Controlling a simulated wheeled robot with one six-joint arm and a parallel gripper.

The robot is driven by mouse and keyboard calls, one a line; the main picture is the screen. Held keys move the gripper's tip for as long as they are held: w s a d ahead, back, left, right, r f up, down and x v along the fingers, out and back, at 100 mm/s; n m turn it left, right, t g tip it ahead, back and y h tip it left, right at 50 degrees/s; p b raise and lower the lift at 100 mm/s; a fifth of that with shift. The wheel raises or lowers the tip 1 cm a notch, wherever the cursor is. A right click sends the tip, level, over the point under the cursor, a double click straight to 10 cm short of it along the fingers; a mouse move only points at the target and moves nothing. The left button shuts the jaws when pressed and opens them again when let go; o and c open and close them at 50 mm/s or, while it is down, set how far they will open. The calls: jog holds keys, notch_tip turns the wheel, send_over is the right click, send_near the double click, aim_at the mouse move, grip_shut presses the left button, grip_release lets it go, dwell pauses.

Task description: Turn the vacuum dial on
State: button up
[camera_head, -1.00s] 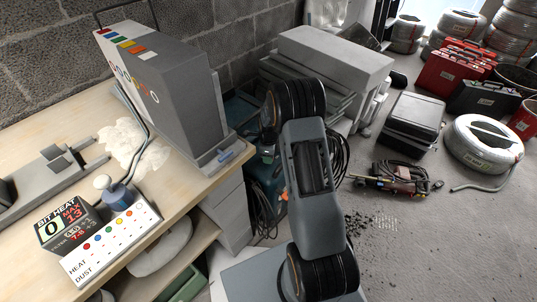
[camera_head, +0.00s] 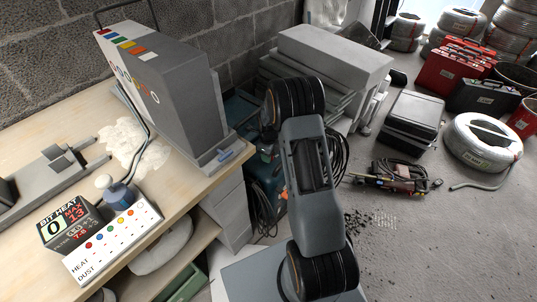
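A dark teal machine (camera_head: 266,185) stands on the floor between the workbench and my arm, with black hoses hanging by it. It may be the vacuum, but my arm covers part of it. I cannot make out a dial on it. On the bench a white panel (camera_head: 112,243) carries a row of coloured round buttons and the words HEAT and DUST. A blue fitting with a pale round top (camera_head: 104,181) stands behind the panel. My arm reaches up the middle of the picture and bends towards the teal machine. My gripper's fingers are hidden behind the arm.
The wooden workbench (camera_head: 62,118) holds a tall grey cabinet (camera_head: 172,75) and a display reading BIT HEAT (camera_head: 67,222). A grey bench with pipes (camera_head: 330,50) stands behind my arm. Black cases (camera_head: 413,117), a tool (camera_head: 398,178) and a conduit reel (camera_head: 482,152) lie on the floor at right.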

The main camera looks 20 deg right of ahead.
jog(key=o, duration=0.9)
notch_tip(320, 180, up, 14)
jog(key=p, duration=0.3)
jog(key=shift+f, duration=0.1)
